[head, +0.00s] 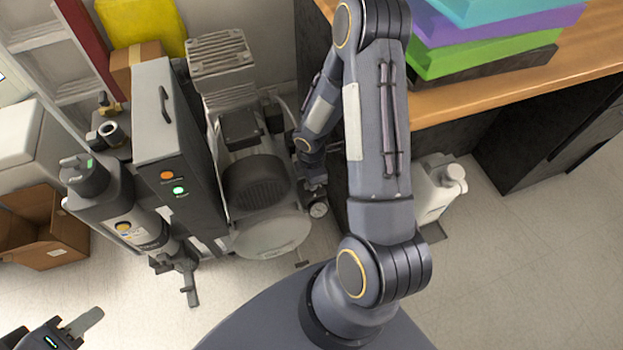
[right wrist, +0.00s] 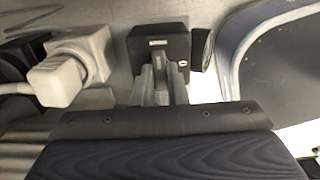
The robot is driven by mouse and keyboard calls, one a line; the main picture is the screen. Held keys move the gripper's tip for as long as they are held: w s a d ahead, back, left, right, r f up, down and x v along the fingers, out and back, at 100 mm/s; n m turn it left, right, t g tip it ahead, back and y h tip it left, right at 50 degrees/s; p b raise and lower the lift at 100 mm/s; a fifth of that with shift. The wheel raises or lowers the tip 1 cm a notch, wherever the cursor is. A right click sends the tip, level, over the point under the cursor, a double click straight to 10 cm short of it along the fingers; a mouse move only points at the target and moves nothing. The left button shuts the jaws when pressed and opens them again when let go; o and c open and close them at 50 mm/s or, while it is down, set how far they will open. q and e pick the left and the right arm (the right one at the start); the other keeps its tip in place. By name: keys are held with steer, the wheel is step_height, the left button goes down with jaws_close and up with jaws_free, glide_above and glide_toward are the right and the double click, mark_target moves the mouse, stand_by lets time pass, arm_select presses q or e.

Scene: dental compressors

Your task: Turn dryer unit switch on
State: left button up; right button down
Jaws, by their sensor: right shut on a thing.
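A tall dark cabinet (head: 165,135) with a top handle, an orange light and a lit green light stands left of the compressor (head: 255,185); I cannot tell if it is the dryer unit. My right arm reaches over to the compressor's right side, where my right gripper is mostly hidden in the head view. In the right wrist view my right gripper (right wrist: 158,84) has its grey fingers close together at a small black box (right wrist: 157,42) with a pale label. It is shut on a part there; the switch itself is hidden. My left gripper (head: 50,328) is open and empty, at the bottom left.
A white plug-like fitting (right wrist: 75,68) sits left of the black box in the right wrist view. A wooden desk (head: 470,98) with stacked coloured boxes stands right; a white jug (head: 437,190) is on the floor.

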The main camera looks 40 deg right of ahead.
stand_by(0.3)
steer(key=c, duration=1.4)
jaws_free()
steer(key=shift+c, duration=0.2)
steer(key=shift+r, duration=0.1)
step_height(320, 180, up, 7)
steer(key=shift+p, duration=1.2)
steer(key=shift+r, duration=0.35)
